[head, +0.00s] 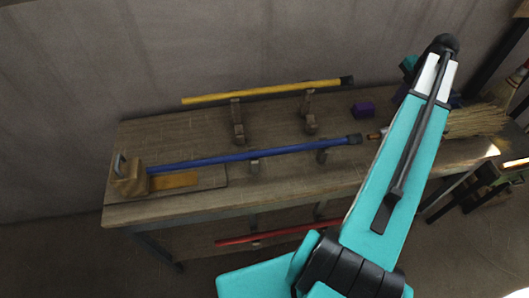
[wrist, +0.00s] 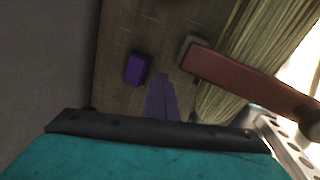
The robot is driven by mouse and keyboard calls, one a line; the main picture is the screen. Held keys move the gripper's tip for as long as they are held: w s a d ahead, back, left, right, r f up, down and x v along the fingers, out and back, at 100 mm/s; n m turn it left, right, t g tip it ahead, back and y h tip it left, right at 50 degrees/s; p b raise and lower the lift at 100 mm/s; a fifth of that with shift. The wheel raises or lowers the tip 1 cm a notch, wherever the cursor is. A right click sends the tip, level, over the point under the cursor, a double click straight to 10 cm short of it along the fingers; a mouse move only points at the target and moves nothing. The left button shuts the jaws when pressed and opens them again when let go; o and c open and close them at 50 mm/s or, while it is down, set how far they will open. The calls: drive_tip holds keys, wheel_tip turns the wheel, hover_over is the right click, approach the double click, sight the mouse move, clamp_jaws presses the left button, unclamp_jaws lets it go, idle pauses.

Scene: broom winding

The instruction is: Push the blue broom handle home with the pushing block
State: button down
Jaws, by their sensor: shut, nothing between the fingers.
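The blue broom handle (head: 240,157) lies across supports along the bench in the head view. Its dark right end (head: 354,139) stops short of a small brown tip (head: 375,135) in front of the straw broom head (head: 475,121). A wooden block with a metal grip (head: 129,182), which looks like the pushing block, stands at the handle's left end; I cannot tell if they touch. My gripper, mostly hidden behind my arm in the head view, shows its purple fingers (wrist: 161,78) shut and empty in the wrist view. It is over the bench's right part, far from that block.
A small purple block (head: 364,108) sits on the bench, left of my fingers in the wrist view (wrist: 136,68). A yellow handle (head: 260,92) rests on rear supports. A red handle (head: 265,236) lies below. A reddish bar (wrist: 245,78) crosses near the straw. The wall is behind.

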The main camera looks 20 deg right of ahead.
drive_tip(key=shift+s+d, duration=0.1)
drive_tip(key=shift+d, duration=0.85)
idle(0.7)
drive_tip(key=c, duration=1.6)
unclamp_jaws()
drive_tip(key=shift+o, duration=0.6)
drive_tip(key=shift+s+f, duration=0.15)
drive_tip(key=shift+f, duration=0.05)
drive_tip(key=shift+s+f, duration=0.1)
drive_tip(key=p+v, duration=0.4)
drive_tip(key=v, duration=0.6)
drive_tip(key=shift+r+p, duration=0.3)
drive_tip(key=shift+p, duration=0.05)
